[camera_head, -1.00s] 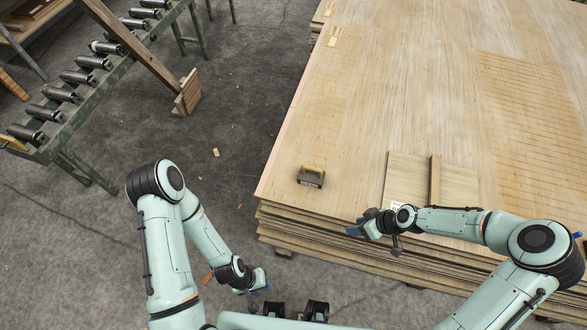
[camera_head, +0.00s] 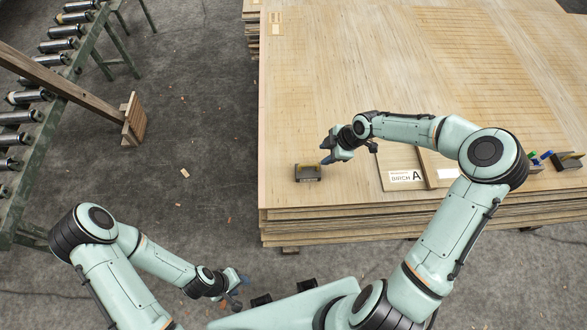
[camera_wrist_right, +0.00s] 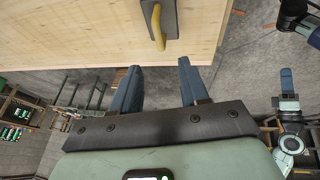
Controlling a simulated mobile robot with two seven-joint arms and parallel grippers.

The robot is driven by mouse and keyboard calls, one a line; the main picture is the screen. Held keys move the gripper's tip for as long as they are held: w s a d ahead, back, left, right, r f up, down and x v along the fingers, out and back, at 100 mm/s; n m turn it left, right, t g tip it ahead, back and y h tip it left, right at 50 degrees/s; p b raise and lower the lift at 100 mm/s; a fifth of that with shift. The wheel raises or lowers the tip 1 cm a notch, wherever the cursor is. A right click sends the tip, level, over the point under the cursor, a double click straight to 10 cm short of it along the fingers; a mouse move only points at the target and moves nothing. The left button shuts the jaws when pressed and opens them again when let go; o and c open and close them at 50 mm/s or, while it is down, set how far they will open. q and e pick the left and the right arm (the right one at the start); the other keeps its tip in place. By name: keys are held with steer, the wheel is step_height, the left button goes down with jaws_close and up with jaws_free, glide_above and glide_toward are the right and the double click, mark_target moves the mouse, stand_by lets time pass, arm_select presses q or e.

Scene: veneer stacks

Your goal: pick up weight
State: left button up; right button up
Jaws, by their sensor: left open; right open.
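The weight (camera_head: 308,173) is a small dark block with a yellow handle. It sits on the top sheet of the veneer stack (camera_head: 330,195), near the stack's front left corner. In the right wrist view the weight (camera_wrist_right: 159,20) shows at the top, beyond the fingertips, with its yellow handle facing the camera. My right gripper (camera_head: 328,152) is just above and to the right of the weight in the head view. It is open and empty, its two blue fingers apart (camera_wrist_right: 158,72). My left gripper (camera_head: 238,288) is open, low over the floor, away from the stack.
A board labelled "BIRCH A" (camera_head: 405,177) lies right of the weight. Another dark block with a yellow handle (camera_head: 567,161) stands at the stack's right. A roller conveyor (camera_head: 40,140) and a wooden post (camera_head: 75,90) are at the left. The floor between is mostly clear.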

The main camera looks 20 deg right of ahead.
mark_target(310, 164)
steer(key=b+x, duration=0.1)
steer(key=x, duration=1.2)
steer(key=shift+w+d+f, duration=0.1)
steer(key=shift+f, duration=0.05)
steer(key=shift+c, duration=0.2)
jaws_close()
stand_by(0.9)
